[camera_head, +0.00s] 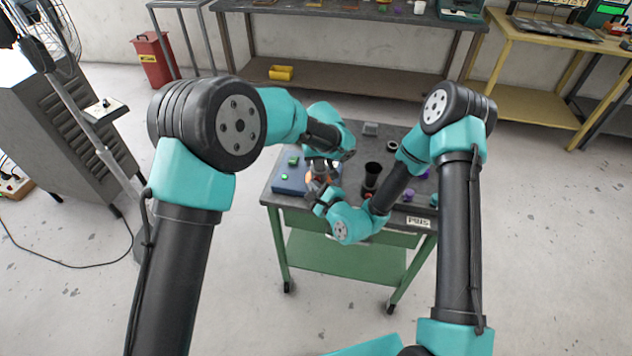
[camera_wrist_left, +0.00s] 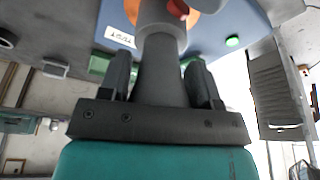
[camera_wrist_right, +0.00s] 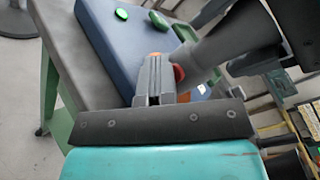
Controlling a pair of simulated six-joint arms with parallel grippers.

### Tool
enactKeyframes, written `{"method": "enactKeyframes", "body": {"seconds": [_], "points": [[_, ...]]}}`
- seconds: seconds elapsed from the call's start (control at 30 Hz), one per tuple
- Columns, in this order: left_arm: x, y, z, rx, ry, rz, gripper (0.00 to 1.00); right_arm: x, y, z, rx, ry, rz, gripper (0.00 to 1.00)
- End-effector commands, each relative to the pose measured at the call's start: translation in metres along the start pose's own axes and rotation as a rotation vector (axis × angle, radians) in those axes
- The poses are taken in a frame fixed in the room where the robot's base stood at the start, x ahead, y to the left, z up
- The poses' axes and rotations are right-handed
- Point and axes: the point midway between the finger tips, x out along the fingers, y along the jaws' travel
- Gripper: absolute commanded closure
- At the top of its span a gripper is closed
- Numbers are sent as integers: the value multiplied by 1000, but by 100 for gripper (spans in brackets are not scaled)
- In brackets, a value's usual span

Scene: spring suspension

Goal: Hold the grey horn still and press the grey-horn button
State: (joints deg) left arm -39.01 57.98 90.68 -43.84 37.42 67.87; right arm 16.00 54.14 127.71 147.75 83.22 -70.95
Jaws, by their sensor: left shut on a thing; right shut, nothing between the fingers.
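The grey horn (camera_wrist_left: 160,72) stands between the two fingers of my left gripper (camera_wrist_left: 158,62), which is shut on it. The horn also shows in the right wrist view (camera_wrist_right: 222,48), rising from the blue base (camera_wrist_right: 112,45). A red button (camera_wrist_left: 179,8) sits on the side of the horn and shows in the right wrist view (camera_wrist_right: 179,73). My right gripper (camera_wrist_right: 154,64) is shut and empty, its fingertips close beside the red button. I cannot tell whether they touch it. In the head view both grippers are at the blue base (camera_head: 288,185), and the horn is mostly hidden.
Green buttons (camera_wrist_right: 121,14) (camera_wrist_left: 232,42) sit on the blue base. A white label (camera_wrist_left: 120,37) is on it. A black cup (camera_head: 372,175) and small purple pieces (camera_head: 408,195) are on the grey cart top to the right. A grey block (camera_head: 370,129) lies at the back.

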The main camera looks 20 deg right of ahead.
Motion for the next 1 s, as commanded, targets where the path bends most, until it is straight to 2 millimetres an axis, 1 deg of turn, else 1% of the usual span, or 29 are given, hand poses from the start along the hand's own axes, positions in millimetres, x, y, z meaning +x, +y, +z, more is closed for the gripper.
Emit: {"method": "enactKeyframes", "body": {"seconds": [0.27, 0.7, 1.0], "points": [[0, 0, 1, 0, -1, -1, 71, -1, 1, 1, 0, 1, -2, 100], [0, 0, 0, 0, -1, -1, 71, -13, 10, 10, 0, 1, 0, 100], [0, 0, 0, 0, 0, 0, 71, -14, 10, 10, 0, 1, 0, 100]]}}
